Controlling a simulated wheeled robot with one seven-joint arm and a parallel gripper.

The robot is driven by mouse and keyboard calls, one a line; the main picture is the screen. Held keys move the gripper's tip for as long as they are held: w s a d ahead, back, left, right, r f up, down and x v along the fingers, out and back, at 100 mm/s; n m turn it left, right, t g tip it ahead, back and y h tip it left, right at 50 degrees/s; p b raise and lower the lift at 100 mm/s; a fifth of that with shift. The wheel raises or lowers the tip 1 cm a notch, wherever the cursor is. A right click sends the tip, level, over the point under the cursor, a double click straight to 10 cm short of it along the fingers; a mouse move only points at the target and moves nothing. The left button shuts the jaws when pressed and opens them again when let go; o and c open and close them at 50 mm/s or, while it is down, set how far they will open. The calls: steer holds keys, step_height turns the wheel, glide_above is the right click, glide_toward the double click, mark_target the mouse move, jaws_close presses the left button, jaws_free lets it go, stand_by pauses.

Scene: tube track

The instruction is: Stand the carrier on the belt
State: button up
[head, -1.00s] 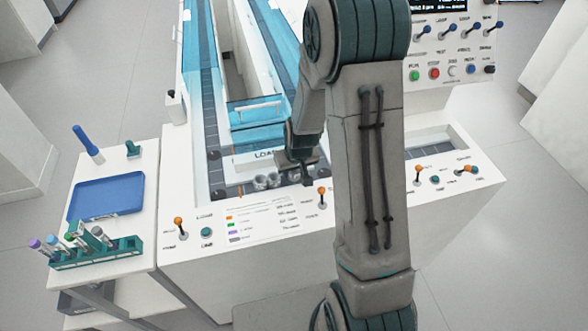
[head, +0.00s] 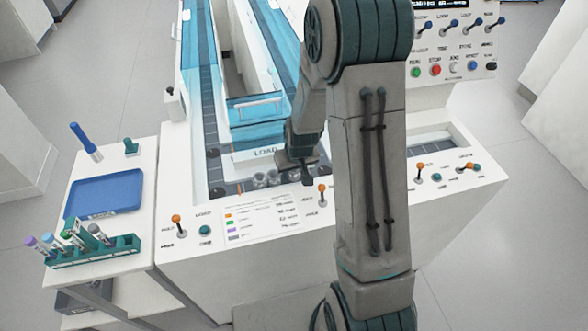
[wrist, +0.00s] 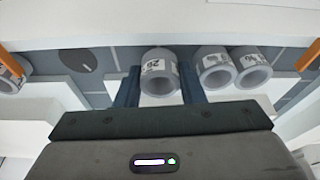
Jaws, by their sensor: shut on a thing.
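My gripper (wrist: 159,70) is shut on a grey ring-shaped carrier (wrist: 160,88) with a printed label, one finger on each side. The held carrier is level with the others at the belt and its open end faces the wrist camera, as theirs do. I cannot tell whether it touches the belt (wrist: 108,78). Two more carriers (wrist: 214,74) (wrist: 253,72) stand close together to its right in the wrist view. In the head view my gripper (head: 303,176) is over the front belt, right of the two carriers (head: 259,180) (head: 273,178), mostly hidden behind my arm.
Another carrier (wrist: 10,82) is at the wrist view's left edge. The front panel has orange-tipped switches (head: 322,188) close to my gripper. A side table holds a blue tray (head: 106,194) and a green rack (head: 95,252) of tubes. Blue covers (head: 257,109) flank the track.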

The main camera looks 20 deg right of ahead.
steer(key=shift+f+b, duration=0.3)
steer(key=shift+b, duration=0.1)
stand_by(0.4)
steer(key=o, duration=0.8)
steer(key=shift+o, duration=0.2)
steer(key=shift+r, duration=0.1)
steer(key=v, duration=1.3)
steer(key=shift+s+r+p, duration=0.15)
steer(key=shift+r+p, duration=0.15)
steer(key=shift+p, duration=0.15)
steer(key=s+r+m+p, duration=0.1)
steer(key=s+r+p, duration=0.2)
steer(key=s+r, duration=1)
steer(key=s, duration=0.3)
steer(key=shift+s, duration=0.3)
